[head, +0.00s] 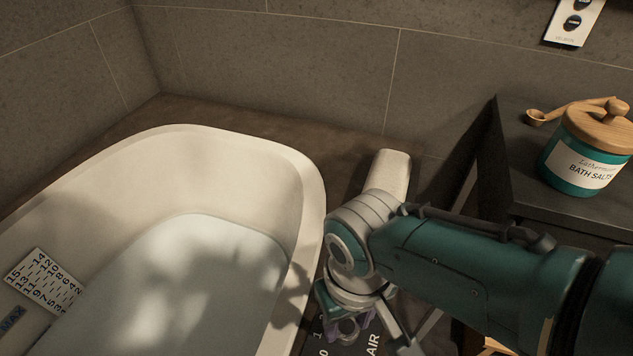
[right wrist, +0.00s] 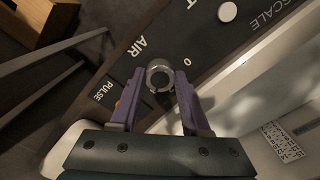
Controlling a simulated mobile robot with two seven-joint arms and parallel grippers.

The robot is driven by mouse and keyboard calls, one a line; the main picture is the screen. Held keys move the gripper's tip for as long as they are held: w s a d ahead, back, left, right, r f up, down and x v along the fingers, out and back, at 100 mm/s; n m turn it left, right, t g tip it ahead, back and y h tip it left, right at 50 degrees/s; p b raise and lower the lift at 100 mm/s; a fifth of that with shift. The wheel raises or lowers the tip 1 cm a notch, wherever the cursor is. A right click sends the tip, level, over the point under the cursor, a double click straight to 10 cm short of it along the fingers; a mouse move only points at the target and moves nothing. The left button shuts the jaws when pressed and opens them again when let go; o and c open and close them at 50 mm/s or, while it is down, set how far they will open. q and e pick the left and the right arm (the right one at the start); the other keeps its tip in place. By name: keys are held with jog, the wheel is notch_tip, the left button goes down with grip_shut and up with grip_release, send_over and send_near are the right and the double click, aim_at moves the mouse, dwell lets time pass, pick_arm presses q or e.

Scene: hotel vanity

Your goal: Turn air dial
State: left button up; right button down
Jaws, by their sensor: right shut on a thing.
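The air dial (right wrist: 158,69) is a round grey metal knob on a dark control panel (right wrist: 203,40), close to the printed word AIR and a 0 mark. My right gripper (right wrist: 160,78) has its purple fingers on either side of the dial and is shut on it. In the head view my right gripper (head: 349,328) is low in the middle, over the panel beside the tub, and its hand hides most of the dial. I cannot read the dial's setting. My left gripper is not in view.
The bathtub (head: 308,205), holding water, lies left of my right arm. A dark side table (head: 520,205) with a bath salts jar (head: 585,165) and a wooden scoop (head: 537,117) stands right. A white knob (right wrist: 227,12) and a PULSE label are on the panel.

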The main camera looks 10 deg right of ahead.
aim_at(347, 327)
jog(key=shift+c, duration=1.9)
grip_release()
notch_tip(347, 327, up, 10)
jog(key=p, duration=0.8)
